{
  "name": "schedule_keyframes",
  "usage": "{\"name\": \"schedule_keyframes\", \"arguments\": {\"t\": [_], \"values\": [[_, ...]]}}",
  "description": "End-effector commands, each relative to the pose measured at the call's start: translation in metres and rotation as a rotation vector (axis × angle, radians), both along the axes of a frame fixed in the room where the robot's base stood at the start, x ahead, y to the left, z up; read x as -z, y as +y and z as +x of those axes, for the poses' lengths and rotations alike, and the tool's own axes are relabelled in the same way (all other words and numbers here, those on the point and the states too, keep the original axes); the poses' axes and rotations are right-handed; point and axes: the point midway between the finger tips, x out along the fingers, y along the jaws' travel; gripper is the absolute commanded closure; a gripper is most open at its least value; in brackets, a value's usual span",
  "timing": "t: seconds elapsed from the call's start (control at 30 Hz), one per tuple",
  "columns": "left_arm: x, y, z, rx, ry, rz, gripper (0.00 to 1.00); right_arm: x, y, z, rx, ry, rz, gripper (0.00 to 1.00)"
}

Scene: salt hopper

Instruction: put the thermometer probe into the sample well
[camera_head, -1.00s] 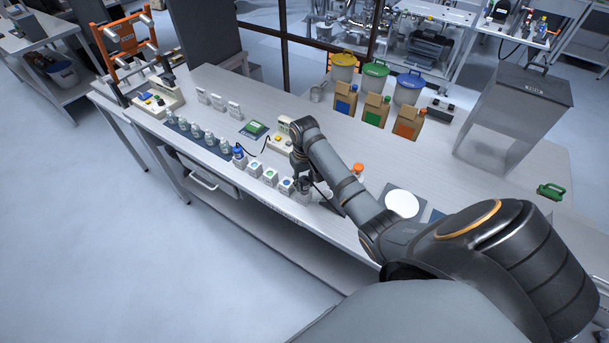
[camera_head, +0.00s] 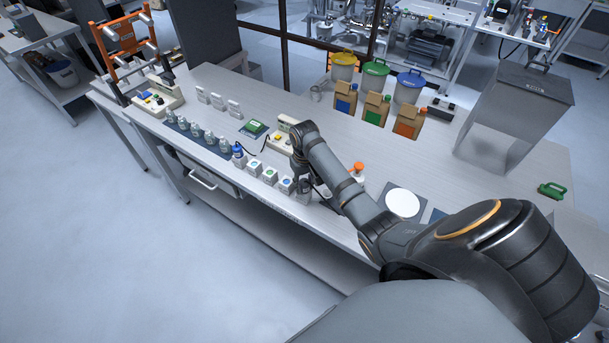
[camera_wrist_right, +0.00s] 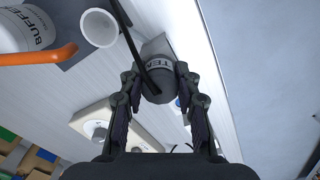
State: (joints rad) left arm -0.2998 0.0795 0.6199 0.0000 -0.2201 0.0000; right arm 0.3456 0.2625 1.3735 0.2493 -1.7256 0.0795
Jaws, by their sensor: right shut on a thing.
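My right gripper (camera_wrist_right: 160,88) is shut on a dark grey, rounded piece (camera_wrist_right: 159,88), which I take to be the thermometer probe. A black cable (camera_wrist_right: 132,45) runs to it across the wrist view. In the head view the right gripper (camera_head: 301,172) is near the table's front edge, above a small grey container (camera_head: 304,190). The probe's tip is hidden, and I cannot clearly identify the sample well. My left gripper is not in view.
A white cup (camera_wrist_right: 98,27) and a buffer bottle (camera_wrist_right: 22,30) with an orange spout stand close by. White boxes (camera_head: 270,176) line the front edge to the left. A cream device with a knob (camera_wrist_right: 98,130) stands near the gripper. Clear tabletop (camera_head: 470,190) lies to the right.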

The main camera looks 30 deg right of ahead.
Motion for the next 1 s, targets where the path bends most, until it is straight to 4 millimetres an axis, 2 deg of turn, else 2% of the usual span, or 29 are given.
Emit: {"name": "schedule_keyframes", "arguments": {"t": [0.37,0.4,0.5,0.57,0.8,0.97,1.0], "values": [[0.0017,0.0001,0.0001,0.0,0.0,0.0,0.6,0.0056,0.0001,-0.0002,0.0,0.0,0.0,1.0],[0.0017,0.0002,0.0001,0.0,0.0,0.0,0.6,0.0056,0.0001,-0.0002,0.0,0.0,0.0,0.64],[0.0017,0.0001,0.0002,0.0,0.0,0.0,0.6,0.0056,0.0001,-0.0002,0.0,0.001,0.0,0.5],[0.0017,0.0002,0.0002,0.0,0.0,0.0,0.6,0.0055,0.0001,-0.0002,0.0,0.0,0.0,0.42],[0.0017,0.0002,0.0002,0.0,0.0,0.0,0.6,0.0055,0.0,-0.0002,0.0,0.0,0.0,0.4],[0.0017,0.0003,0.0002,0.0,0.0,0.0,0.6,0.0055,0.0,-0.0001,0.0,0.0,0.0,0.18],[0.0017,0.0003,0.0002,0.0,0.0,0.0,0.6,0.0055,0.0,-0.0001,0.0,0.0,0.0,0.18]]}}
